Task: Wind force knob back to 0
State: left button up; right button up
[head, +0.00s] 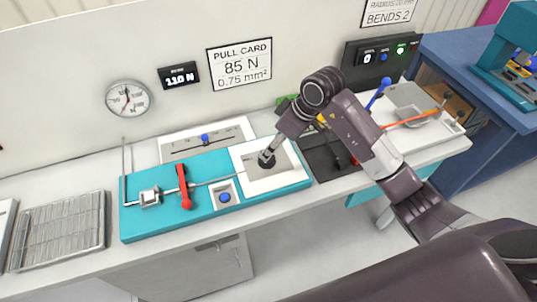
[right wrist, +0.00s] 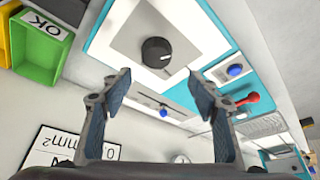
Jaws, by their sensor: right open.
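The force knob (right wrist: 157,52) is a round black dial with a white pointer mark. It sits on a light grey plate with a white border, on the teal bench unit (head: 155,224). My right gripper (right wrist: 158,88) is open and empty. In the right wrist view, its two fingers are spread apart and the knob shows between and beyond their tips, with no contact visible. A display (head: 179,76) above reads 110 N. My left gripper is not in view.
A red lever (head: 184,187) and blue button (head: 224,197) are on the teal unit. A slider panel (head: 182,148) lies behind it. The pull card (head: 240,64) reads 85 N. A green bin (right wrist: 42,48) marked OK is beside the plate.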

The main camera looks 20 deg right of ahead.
jog(key=x, duration=0.2)
jog(key=p+x, duration=0.1)
jog(key=x, duration=0.2)
jog(key=d+p+x, duration=0.1)
jog(key=x, duration=0.1)
jog(key=shift+a+f, duration=0.1)
jog(key=shift+f, duration=0.35)
jog(key=shift+c, duration=0.6)
jog(key=c, duration=1)
